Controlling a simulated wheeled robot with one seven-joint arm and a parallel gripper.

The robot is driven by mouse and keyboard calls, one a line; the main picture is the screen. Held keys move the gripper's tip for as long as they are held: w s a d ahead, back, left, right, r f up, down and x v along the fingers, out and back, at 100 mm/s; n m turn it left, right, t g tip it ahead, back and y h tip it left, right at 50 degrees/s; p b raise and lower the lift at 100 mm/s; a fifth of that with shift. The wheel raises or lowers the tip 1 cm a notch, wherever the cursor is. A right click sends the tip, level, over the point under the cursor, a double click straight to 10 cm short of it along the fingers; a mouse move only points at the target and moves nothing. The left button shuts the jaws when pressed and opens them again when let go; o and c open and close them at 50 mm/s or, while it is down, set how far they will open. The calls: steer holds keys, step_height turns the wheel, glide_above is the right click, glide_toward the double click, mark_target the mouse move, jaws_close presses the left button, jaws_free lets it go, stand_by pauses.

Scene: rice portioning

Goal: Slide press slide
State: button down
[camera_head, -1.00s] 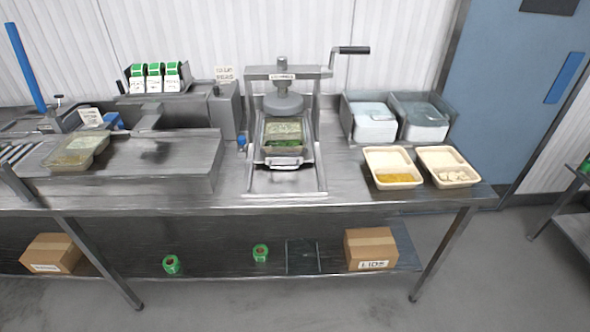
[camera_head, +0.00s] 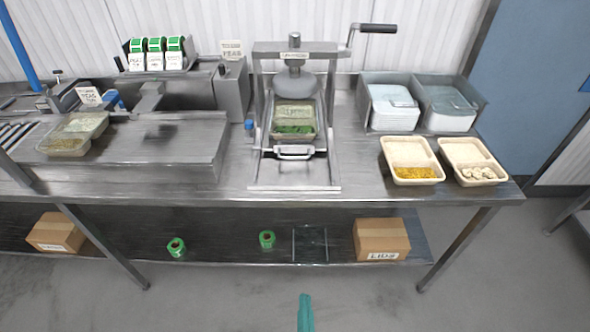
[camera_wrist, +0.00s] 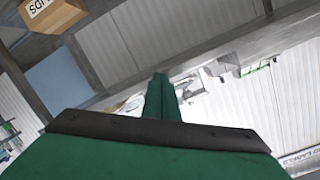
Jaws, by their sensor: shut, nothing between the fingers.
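The press (camera_head: 295,82) stands at the middle of the steel bench, with a crank at its upper right. Its slide (camera_head: 260,172) is a metal carriage on rails with a front handle (camera_head: 294,152). A container (camera_head: 294,118) with green contents sits in the slide, near the press head. My gripper (camera_head: 305,298) shows at the bottom of the head view, below and in front of the bench, apart from the slide. In the wrist view its green fingers (camera_wrist: 160,98) are together and empty.
Two trays, one with yellow food (camera_head: 413,173) and one with pale pieces (camera_head: 478,174), stand right of the press. Grey bins (camera_head: 370,108) are behind them. A filled clear-lidded container (camera_head: 72,134) is at left. A box marked LIDS (camera_head: 381,239) sits on the lower shelf.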

steer(key=w+r+m, duration=0.4)
steer(key=w+m, duration=0.1)
steer(key=w, duration=0.8)
steer(key=m, duration=0.6)
glide_toward(298, 175)
step_height(298, 175, up, 2)
steer(key=s, duration=0.3)
steer(key=shift+t, duration=0.3)
steer(key=w, duration=1.2)
steer(key=shift+w+r, duration=0.1)
steer(key=shift+w, duration=0.3)
